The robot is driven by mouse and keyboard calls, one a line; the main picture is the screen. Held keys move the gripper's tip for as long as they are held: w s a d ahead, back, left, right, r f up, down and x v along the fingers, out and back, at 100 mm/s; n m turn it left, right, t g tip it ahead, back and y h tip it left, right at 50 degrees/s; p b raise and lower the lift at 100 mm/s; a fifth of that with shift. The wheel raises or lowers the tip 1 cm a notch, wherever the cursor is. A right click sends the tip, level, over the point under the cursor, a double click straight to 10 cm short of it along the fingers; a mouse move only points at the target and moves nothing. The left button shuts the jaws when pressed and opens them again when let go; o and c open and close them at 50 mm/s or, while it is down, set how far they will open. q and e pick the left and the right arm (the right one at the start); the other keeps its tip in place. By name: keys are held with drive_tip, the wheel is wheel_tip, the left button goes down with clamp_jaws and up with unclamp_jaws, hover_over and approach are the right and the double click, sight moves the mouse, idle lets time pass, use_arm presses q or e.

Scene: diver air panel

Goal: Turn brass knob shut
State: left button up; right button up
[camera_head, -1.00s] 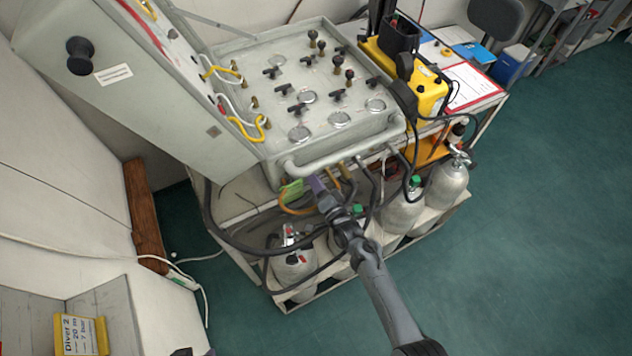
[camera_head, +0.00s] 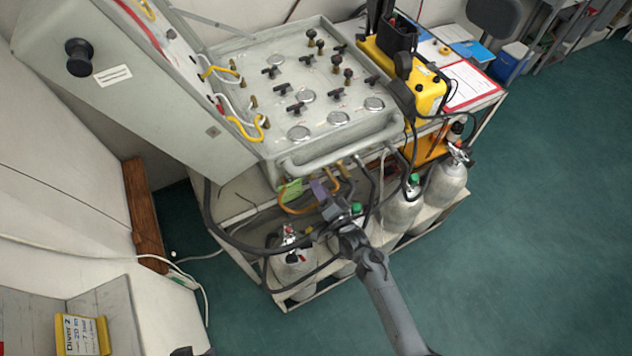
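My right gripper (camera_head: 330,207) reaches in from the bottom right, below the front rail of the grey air panel (camera_head: 240,135). It is among the hoses, above the gas cylinders and close to a purple tag (camera_head: 318,190). Its fingers are small and dark against the hoses, so I cannot tell whether they are open or shut. A small brass-coloured fitting (camera_head: 309,230) shows just left of my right wrist, above the front left cylinder (camera_head: 293,262). I cannot tell whether it is the brass knob or whether the gripper touches it. My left gripper does not show clearly.
Black hoses (camera_head: 235,240) loop in front of the cart. A green tag (camera_head: 291,190) hangs beside the purple one. More cylinders (camera_head: 447,182) stand to the right on the lower shelf. The green floor (camera_head: 540,220) at right is clear.

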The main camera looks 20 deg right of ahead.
drive_tip(key=s, duration=0.7)
drive_tip(key=shift+s+d, duration=0.25)
drive_tip(key=shift+d, duration=0.15)
drive_tip(key=shift+f, duration=0.1)
